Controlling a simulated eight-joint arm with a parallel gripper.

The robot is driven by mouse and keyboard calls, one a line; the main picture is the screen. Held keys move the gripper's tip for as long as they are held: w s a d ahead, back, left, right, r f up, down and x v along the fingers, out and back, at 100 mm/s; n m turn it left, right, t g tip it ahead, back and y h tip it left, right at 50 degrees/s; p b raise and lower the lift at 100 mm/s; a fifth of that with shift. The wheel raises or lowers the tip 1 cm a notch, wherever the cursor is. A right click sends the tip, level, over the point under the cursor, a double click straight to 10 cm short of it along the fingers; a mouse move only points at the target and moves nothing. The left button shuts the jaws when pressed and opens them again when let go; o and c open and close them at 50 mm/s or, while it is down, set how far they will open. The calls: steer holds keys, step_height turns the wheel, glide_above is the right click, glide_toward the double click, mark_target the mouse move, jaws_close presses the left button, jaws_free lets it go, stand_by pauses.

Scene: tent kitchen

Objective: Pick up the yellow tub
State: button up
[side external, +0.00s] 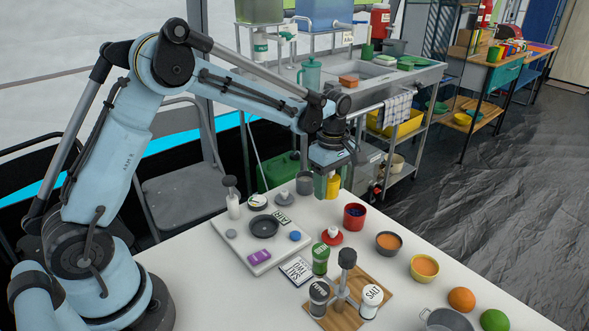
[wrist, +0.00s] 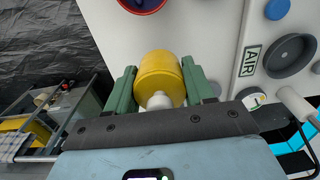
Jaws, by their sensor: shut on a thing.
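The yellow tub (wrist: 160,72) is between the two green fingers of my gripper (wrist: 160,85) in the wrist view. A white rounded part shows at its near end. My gripper is shut on the tub, with one finger on either side. In the side external view, my gripper (side external: 331,172) is over the far edge of the white table. The tub (side external: 333,187) shows below it, partly hidden by the gripper. I cannot tell whether the tub's base touches the table.
A grey cup (side external: 304,183) stands just left of my gripper. A red cup (side external: 354,217) with blue inside stands nearer the camera. A white board (side external: 262,267) holds a dark dish (side external: 264,227). Orange-filled bowls, shakers and fruit occupy the right side.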

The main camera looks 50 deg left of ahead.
steer(key=shift+r, duration=2.65)
